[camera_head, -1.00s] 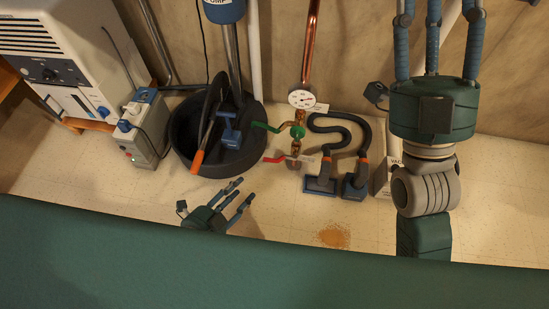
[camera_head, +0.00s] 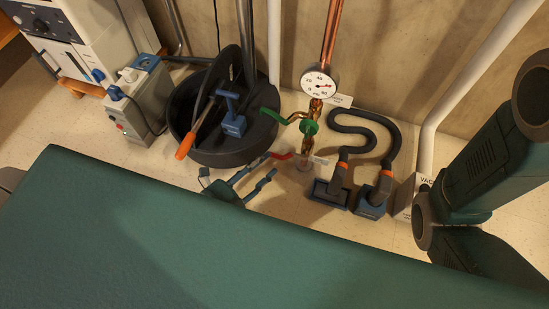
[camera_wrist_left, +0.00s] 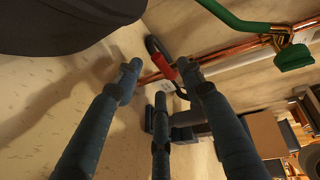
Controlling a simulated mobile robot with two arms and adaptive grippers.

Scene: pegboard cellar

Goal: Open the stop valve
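A copper pipe (camera_head: 331,40) runs down the wall to two lever handles, one green (camera_head: 269,117) and one red (camera_head: 281,156). I cannot read which is the stop valve. My left gripper (camera_head: 250,170) is open, low in front of the pipe, its fingers pointing toward the red lever. In the left wrist view the red lever (camera_wrist_left: 167,69) shows between and just beyond the spread fingertips (camera_wrist_left: 160,74); nothing is gripped, and contact is unclear. The green handle (camera_wrist_left: 236,18) is at upper right there. My right gripper is out of view.
A black tub (camera_head: 235,151) with an orange-ended lever (camera_head: 186,144) stands left of the pipe. A dark hose (camera_head: 370,120) with blue-ended nozzles lies to the right. A pressure gauge (camera_head: 319,84) sits above the green handle. A grey box (camera_head: 135,112) stands far left.

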